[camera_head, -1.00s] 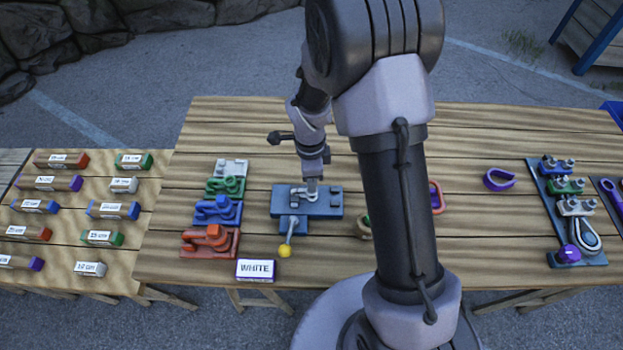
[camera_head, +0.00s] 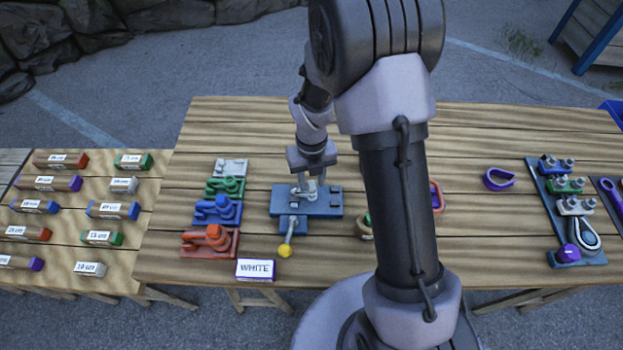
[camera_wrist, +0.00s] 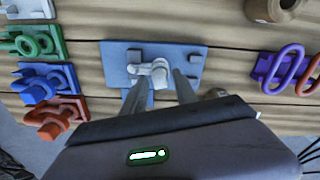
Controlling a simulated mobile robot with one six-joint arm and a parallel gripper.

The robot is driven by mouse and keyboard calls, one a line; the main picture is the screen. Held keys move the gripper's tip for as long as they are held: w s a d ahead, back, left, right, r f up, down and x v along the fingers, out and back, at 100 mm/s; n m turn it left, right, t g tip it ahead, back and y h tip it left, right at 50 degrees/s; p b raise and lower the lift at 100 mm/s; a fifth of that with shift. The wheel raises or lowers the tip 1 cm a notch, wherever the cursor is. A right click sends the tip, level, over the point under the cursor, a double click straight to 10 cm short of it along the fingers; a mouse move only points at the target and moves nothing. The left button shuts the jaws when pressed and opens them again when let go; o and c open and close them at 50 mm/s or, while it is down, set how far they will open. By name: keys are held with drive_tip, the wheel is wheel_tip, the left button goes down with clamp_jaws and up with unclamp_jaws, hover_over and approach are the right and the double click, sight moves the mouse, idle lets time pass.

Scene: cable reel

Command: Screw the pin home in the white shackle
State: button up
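The white shackle (camera_wrist: 146,70) sits on a blue vise block (camera_head: 328,205) on the main table; it also shows in the head view (camera_head: 298,193). The rounded end of its pin (camera_wrist: 160,76) faces my gripper. My gripper (camera_wrist: 160,84) is over the block, its two fingers apart, one on each side of the pin end. Gaps show between fingers and pin, so I see no grip. It also shows in the head view (camera_head: 308,180), pointing down. How deep the pin sits in the shackle cannot be told.
A yellow-knobbed lever (camera_head: 285,251) sticks out from the block's front. Green (camera_head: 225,186), blue (camera_head: 218,210) and red (camera_head: 210,242) shackle stands are left. A purple loop (camera_head: 499,180) and a rack (camera_head: 565,255) are right.

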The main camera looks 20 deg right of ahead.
idle(0.4)
drive_tip(key=shift+r+p, duration=1.15)
drive_tip(key=shift+r, duration=1.15)
